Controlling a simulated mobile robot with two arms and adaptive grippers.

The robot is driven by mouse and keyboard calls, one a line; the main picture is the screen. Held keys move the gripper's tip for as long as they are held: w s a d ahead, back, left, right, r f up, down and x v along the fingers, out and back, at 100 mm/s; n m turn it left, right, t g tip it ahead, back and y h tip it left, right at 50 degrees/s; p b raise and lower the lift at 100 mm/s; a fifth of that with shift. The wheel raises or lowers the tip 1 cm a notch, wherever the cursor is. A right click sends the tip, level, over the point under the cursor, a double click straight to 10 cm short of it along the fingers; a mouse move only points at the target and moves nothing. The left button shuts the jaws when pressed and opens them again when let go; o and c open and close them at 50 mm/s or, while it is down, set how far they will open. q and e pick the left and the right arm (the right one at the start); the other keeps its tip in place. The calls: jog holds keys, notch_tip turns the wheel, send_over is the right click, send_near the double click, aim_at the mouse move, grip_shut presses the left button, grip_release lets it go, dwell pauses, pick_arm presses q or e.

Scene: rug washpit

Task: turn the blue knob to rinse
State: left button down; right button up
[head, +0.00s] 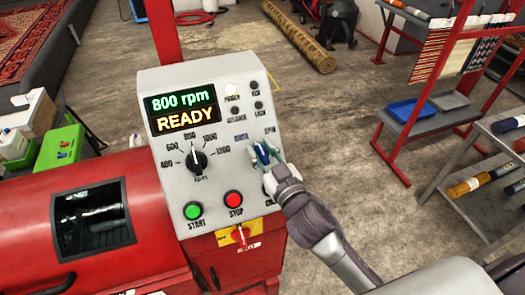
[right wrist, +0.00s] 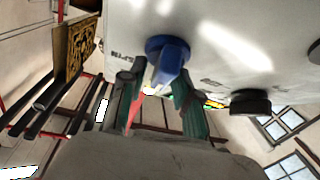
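The blue knob (head: 261,151) is on the right part of the grey control panel (head: 236,90), below the labels RINSE and SPIN. In the right wrist view the round blue knob (right wrist: 167,54) has a raised grip bar with a pale stripe. My right gripper (head: 264,154) is at the knob. In the right wrist view its two green fingers (right wrist: 160,92) stand on either side of the grip bar, with a gap at the left finger; contact at the right finger is unclear. The setting the knob points to cannot be read. My left gripper is not in view.
The display (head: 183,108) reads 800 rpm READY. A black rpm knob (head: 197,161), green START button (head: 193,211) and red STOP button (head: 233,199) lie left of the gripper. A red switch (head: 240,234) sits below. Metal shelves (head: 440,115) stand right, beyond open floor.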

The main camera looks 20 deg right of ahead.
grip_shut()
jog(key=n+g+y+p, duration=0.1)
jog(key=n+y+p, duration=0.1)
jog(key=n+p, duration=0.2)
jog(key=shift+r+y+p, duration=0.15)
jog(key=shift+y+p, duration=0.15)
jog(key=shift+y, duration=0.1)
jog(key=shift+a+f+n+g+y+p, duration=0.1)
jog(key=shift+f+n+g+y+p, duration=0.25)
jog(key=shift+n, duration=0.35)
jog(key=shift+s, duration=0.15)
jog(key=shift+f, duration=0.1)
jog(key=o, duration=0.6)
grip_release()
jog(key=shift+o, duration=0.2)
